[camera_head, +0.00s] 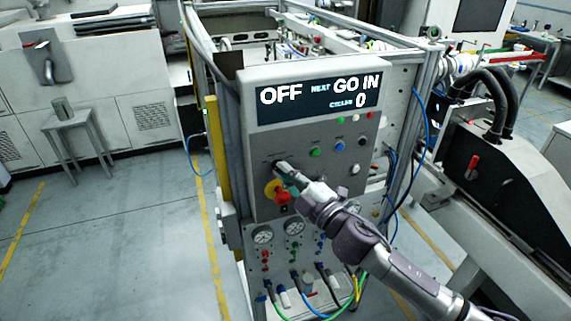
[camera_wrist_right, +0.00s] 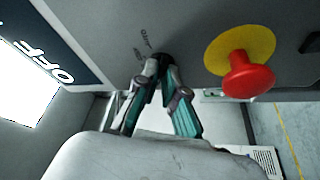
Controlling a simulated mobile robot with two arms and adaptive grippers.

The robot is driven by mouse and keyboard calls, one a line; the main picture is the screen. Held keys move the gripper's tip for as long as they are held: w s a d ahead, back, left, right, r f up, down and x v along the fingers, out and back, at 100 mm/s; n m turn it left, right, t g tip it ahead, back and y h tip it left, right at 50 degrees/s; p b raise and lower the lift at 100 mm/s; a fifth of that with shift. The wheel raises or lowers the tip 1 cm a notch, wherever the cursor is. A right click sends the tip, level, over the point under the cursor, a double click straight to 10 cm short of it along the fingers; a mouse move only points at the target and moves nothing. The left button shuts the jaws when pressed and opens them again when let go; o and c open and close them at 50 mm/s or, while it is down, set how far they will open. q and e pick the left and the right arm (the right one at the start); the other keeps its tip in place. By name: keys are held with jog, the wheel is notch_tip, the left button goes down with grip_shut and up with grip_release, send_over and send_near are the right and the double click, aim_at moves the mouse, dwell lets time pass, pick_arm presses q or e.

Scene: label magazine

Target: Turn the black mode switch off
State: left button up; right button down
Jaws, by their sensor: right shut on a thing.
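The black mode switch (camera_wrist_right: 163,60) sits on the grey control panel (camera_head: 258,140), mostly hidden behind my fingertips. My right gripper (camera_head: 282,167) reaches the panel from the lower right. In the right wrist view my right gripper (camera_wrist_right: 161,72) has its two teal-padded fingers shut around the switch knob. The knob's exact angle is hidden, and the small print above it is too blurred to read. The display (camera_head: 318,96) on top of the panel reads "OFF", "NEXT GO IN" and a cycle count of 0. My left gripper is not in view.
A red emergency button (camera_wrist_right: 247,76) on a yellow disc stands close beside the gripper. Green, blue and white buttons (camera_head: 339,146) are to the right of it. Gauges (camera_head: 263,234) and hoses are below. Open floor (camera_head: 110,240) lies to the left.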

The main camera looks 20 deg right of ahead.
jog(key=shift+w+d+r+n+p, duration=0.1)
jog(key=shift+r+n+p, duration=0.35)
jog(key=shift+n, duration=0.15)
jog(key=shift+f, duration=0.1)
jog(key=c, duration=1.3)
grip_release()
jog(key=shift+f+g, duration=0.25)
jog(key=shift+g, duration=0.05)
jog(key=v, duration=1.2)
